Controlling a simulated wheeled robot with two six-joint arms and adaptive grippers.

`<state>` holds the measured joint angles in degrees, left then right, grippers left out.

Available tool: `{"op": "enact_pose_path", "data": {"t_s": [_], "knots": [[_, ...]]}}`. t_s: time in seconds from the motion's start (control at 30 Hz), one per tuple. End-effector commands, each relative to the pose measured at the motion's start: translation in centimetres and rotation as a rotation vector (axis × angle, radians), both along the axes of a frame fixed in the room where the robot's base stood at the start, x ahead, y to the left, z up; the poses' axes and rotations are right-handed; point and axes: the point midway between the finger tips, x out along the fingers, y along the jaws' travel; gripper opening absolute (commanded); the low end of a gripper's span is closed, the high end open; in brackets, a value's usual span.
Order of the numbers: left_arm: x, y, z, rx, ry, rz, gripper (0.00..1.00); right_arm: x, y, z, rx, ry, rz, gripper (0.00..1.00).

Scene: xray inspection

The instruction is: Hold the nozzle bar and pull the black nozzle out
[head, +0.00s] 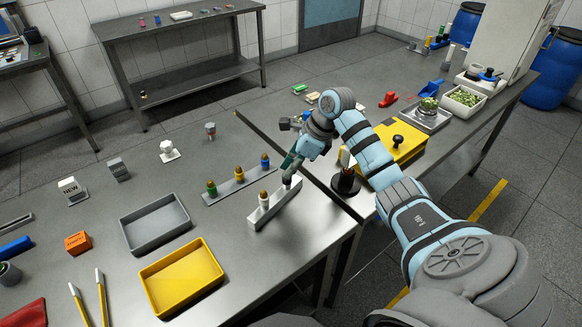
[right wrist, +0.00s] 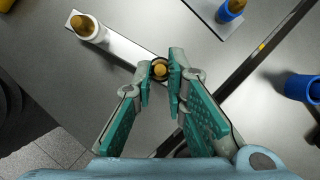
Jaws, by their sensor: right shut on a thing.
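The pale nozzle bar (head: 275,207) lies on the metal table in the head view; it also runs diagonally in the right wrist view (right wrist: 120,47). A white nozzle with a brown tip (head: 264,200) stands at its near end. My right gripper (head: 290,174) is over the bar's far end. In the right wrist view its fingers (right wrist: 160,74) are shut on the black nozzle (right wrist: 160,68), whose brown tip and dark rim show between them. The nozzle's lower part is hidden, so I cannot tell whether it still sits in the bar. My left gripper is not in view.
A second bar (head: 226,190) with green, yellow and blue nozzles stands behind. A grey tray (head: 128,236) and yellow tray (head: 148,291) lie to the left. A dark rail (head: 322,188) crosses the table beside the bar, with a yellow box (head: 408,146) beyond.

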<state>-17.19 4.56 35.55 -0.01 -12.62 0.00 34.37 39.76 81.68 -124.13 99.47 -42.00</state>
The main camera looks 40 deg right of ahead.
Motion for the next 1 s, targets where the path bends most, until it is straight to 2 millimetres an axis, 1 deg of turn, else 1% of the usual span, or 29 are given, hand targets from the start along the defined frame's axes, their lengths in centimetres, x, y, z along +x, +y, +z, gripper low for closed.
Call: {"op": "enact_pose_path", "data": {"t_s": [0.43,0.47,0.5,0.57,0.6,0.87,0.93,1.0], "knots": [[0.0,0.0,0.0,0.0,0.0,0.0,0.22,0.0,0.0,0.0,-0.001,-0.001,0.0,0.0],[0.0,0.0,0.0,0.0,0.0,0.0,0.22,0.0,0.0,0.0,-0.001,-0.001,0.0,0.17],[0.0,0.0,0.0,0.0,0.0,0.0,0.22,0.0,0.0,0.0,-0.001,-0.001,0.0,0.23],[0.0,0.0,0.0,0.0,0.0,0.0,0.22,0.0,0.0,0.0,-0.001,-0.001,0.0,0.33],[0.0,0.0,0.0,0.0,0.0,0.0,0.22,0.0,0.0,0.0,-0.001,-0.001,0.0,0.36],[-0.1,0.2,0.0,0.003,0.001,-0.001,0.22,0.0,0.0,0.1,-0.001,-0.001,0.0,0.36],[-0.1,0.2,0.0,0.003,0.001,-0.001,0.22,-0.1,-0.2,0.5,0.0,-0.001,0.0,0.36],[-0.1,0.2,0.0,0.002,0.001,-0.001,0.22,-0.4,-0.5,1.4,-0.002,-0.003,-0.002,0.36]]}}
